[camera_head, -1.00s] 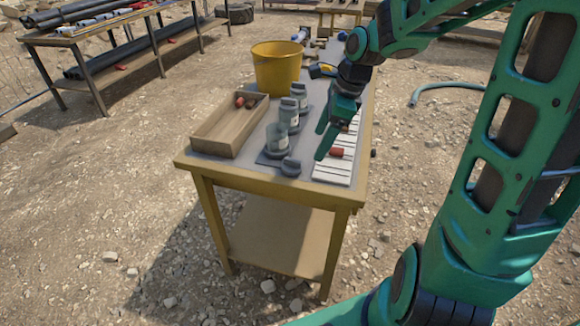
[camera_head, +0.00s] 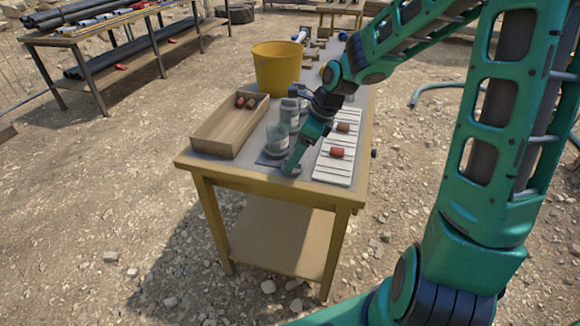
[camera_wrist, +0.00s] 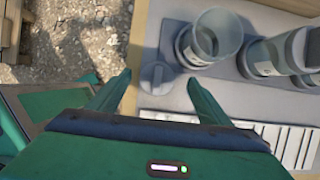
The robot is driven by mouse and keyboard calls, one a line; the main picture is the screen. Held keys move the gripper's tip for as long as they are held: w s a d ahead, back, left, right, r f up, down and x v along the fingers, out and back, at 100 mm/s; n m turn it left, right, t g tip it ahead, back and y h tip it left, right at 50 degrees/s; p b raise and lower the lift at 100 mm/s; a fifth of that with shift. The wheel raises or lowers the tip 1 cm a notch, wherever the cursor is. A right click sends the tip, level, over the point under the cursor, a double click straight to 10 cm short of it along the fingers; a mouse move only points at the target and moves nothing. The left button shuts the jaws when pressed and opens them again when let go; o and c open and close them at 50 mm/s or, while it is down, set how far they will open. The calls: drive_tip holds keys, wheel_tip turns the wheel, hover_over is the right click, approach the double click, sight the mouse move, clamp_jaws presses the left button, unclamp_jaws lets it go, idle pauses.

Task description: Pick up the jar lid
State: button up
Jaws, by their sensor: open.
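The jar lid is a grey round cap with a raised bar across its top. In the wrist view the jar lid (camera_wrist: 157,76) lies on the table beside an uncovered jar (camera_wrist: 214,36), ahead of and between my two fingertips. My gripper (camera_wrist: 158,80) is open, with nothing between its fingers. In the head view my gripper (camera_head: 292,168) is low over the front of the table, and its fingers mostly hide the lid. The uncovered jar (camera_head: 276,141) stands just left of my gripper.
More jars (camera_wrist: 268,56) stand in a row behind the uncovered one. A wooden tray (camera_head: 213,135) with reddish pieces is on the left, and a yellow bucket (camera_head: 277,70) behind. A white slatted board (camera_head: 333,173) with a red piece (camera_head: 337,152) lies on the right.

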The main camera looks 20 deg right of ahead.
drive_tip(key=shift+x, duration=1.55)
drive_tip(key=shift+s, duration=0.1)
drive_tip(key=c, duration=1.1)
